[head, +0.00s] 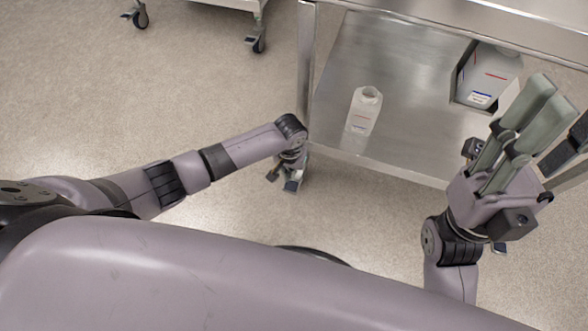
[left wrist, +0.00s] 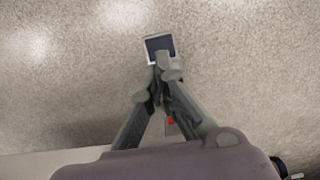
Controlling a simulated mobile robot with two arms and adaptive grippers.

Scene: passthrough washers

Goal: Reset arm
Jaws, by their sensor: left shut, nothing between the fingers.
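My left arm reaches in from the left in the head view. My left gripper (head: 291,183) points down beside the front left leg of the steel table, small and partly hidden by its own wrist. In the left wrist view its fingers (left wrist: 163,74) come together at the tips, shut and empty, above bare floor. A small dark square with a pale rim shows at the fingertips; I cannot tell what it is. My right gripper (head: 549,98) is raised at the right, its grey-green fingers side by side; I cannot tell whether they are open.
A steel table (head: 400,160) stands ahead with a lower shelf. A white bottle (head: 364,110) stands on the shelf. A larger container (head: 487,75) sits in a dark-edged opening at the back right. A wheeled cart (head: 258,40) is at the top left. The floor at left is clear.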

